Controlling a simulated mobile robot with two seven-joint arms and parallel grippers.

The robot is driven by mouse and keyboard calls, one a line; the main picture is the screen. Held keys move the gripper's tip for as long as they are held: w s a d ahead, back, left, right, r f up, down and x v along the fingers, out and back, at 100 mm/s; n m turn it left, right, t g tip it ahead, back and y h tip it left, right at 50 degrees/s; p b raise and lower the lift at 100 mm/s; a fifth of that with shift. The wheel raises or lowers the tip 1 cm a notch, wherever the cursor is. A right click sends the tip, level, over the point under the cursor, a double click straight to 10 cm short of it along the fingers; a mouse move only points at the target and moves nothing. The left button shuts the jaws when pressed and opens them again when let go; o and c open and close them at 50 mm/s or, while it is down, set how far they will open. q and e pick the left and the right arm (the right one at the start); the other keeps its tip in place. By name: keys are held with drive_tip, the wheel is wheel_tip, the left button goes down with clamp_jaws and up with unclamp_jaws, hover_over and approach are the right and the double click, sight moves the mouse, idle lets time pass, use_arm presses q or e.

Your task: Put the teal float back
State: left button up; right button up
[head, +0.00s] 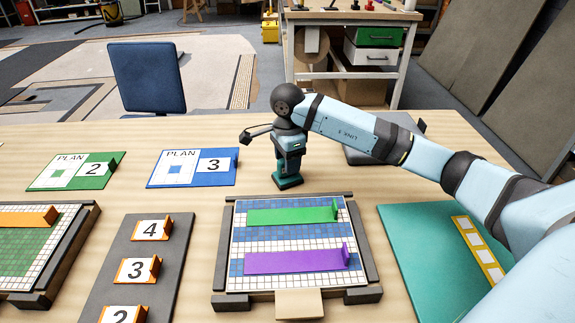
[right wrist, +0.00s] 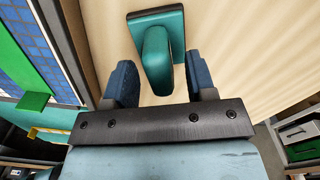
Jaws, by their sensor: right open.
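The teal float (head: 288,184) is on the table just behind the middle mosaic panel (head: 290,235). In the right wrist view, its flat plate (right wrist: 171,20) and raised rounded handle show. My right gripper (head: 289,160) points down over the float. In the right wrist view, the right gripper (right wrist: 160,80) is open, with one blue finger on each side of the handle and a gap showing at both. In the head view, the gripper hides the float's upper part. My left gripper is not in view.
A grey board (head: 120,245) holds numbered cards. A teal mat (head: 412,232) lies right. Bare wood surrounds the float.

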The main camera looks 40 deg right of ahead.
wheel_tip(320, 180, up, 10)
drive_tip(key=shift+f+p, duration=0.15)
drive_tip(key=shift+p, duration=0.45)
